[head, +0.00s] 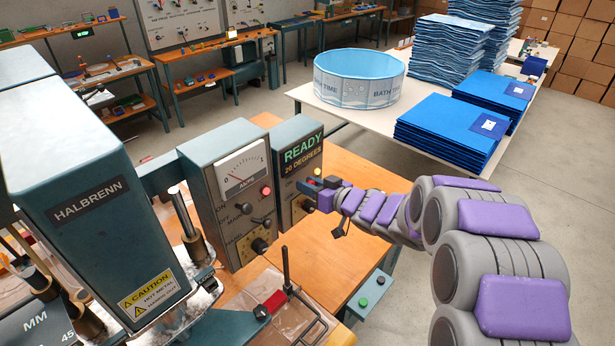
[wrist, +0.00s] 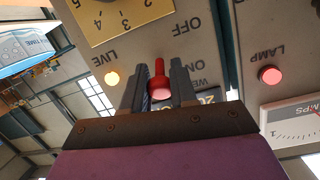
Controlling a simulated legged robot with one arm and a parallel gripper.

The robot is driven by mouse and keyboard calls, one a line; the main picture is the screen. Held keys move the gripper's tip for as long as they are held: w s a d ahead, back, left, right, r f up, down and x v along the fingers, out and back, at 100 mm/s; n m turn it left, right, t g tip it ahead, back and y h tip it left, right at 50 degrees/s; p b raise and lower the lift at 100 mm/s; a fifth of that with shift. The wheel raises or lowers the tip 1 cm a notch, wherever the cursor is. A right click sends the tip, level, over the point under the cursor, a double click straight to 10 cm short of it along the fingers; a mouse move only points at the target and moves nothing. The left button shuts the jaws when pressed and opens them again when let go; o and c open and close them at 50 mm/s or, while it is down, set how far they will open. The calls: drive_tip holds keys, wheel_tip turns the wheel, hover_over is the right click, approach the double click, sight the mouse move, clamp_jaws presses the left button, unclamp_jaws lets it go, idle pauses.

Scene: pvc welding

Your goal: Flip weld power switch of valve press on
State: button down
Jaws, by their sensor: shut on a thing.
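The valve press (head: 95,190), marked HALBRENN, stands at left with two grey control boxes beside it. The right box (head: 292,143) has a screen reading READY, 20 DEGREES. My gripper (head: 318,184) is at the front of this box. In the wrist view, my gripper (wrist: 159,80) has its dark fingers on either side of the red weld power switch lever (wrist: 158,72) and is shut on it. The panel appears upside down there, with OFF and ON labels beside the lever. The LIVE lamp (wrist: 112,79) glows yellow. The fingers partly hide the panel and the lever's exact setting.
The left box (head: 230,185) carries an amps dial, a red lamp (wrist: 270,75) and knobs. A white table (head: 420,150) with a blue pool stands behind.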

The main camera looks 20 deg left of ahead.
drive_tip(key=shift+p, duration=0.3)
drive_tip(key=c, duration=1.2)
unclamp_jaws()
drive_tip(key=shift+d+r, duration=0.1)
drive_tip(key=shift+c, duration=0.2)
drive_tip(key=shift+o, duration=1.2)
drive_tip(key=shift+d, duration=0.15)
drive_tip(key=p+v, duration=0.1)
drive_tip(key=v, duration=1.6)
drive_tip(key=shift+r, duration=0.3)
drive_tip(key=shift+d, duration=0.2)
